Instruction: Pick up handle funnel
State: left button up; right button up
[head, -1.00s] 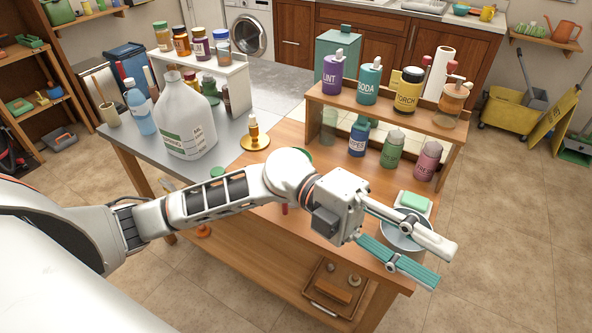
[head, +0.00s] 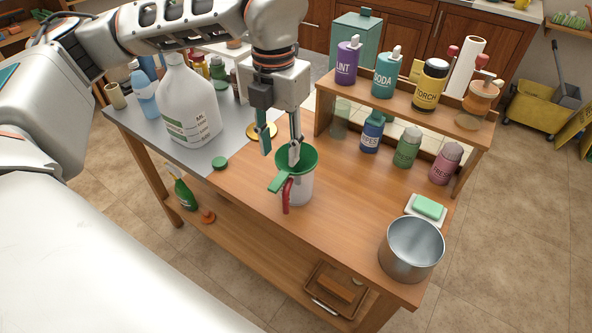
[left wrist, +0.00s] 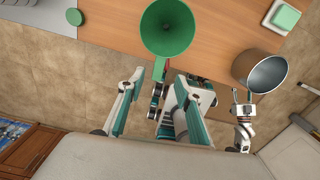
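The green handle funnel (head: 309,160) sits upright in the mouth of a white container (head: 303,190) with a red handle, on the wooden table. Its flat green handle (head: 279,183) points toward the front left. In the left wrist view the funnel cone (left wrist: 168,27) is at the top centre, seen from above. My left gripper (head: 280,150) points down over the funnel, fingers apart and empty. One finger overlaps the cone in the head view; contact cannot be told. What may be my right gripper (left wrist: 243,112) shows small and unclear in the left wrist view.
A metal pot (head: 411,250) and green sponge (head: 428,207) stand at the right front. A large white jug (head: 188,105) is at the left. A raised shelf (head: 400,109) with several bottles is behind right. The table front between funnel and pot is clear.

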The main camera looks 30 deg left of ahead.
aim_at(280, 177)
pick_arm(q)
notch_tip(280, 177, down, 7)
jog(key=shift+s+f, duration=0.1)
jog(key=shift+f, duration=0.05)
grip_shut()
